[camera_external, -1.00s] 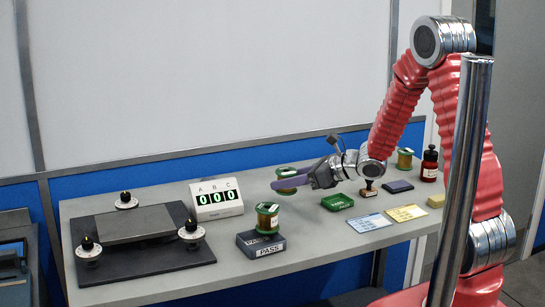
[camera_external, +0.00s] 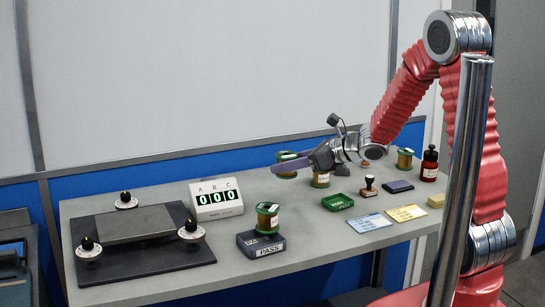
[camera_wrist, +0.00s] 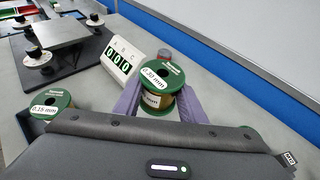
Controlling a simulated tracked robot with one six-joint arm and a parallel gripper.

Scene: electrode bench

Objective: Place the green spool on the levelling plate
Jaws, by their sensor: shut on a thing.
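The levelling plate (camera_external: 135,225) is a grey square plate on a dark base with several knobs, at the left of the bench. It also shows at the upper left of the wrist view (camera_wrist: 60,33); its top is bare. My gripper (camera_external: 283,167) is shut on a green spool (camera_external: 287,156), well right of the plate. In the wrist view the spool, labelled 0.32 mm (camera_wrist: 161,76), stands upright between the purple fingers. Another green spool (camera_external: 267,215), labelled 0.15 mm in the wrist view (camera_wrist: 52,103), stands on the PASS block (camera_external: 262,244).
A counter reading 000 (camera_external: 216,199) stands between plate and spools. A green box (camera_external: 337,202), stamp (camera_external: 369,187), cards (camera_external: 370,222) and red bottle (camera_external: 429,165) fill the right side.

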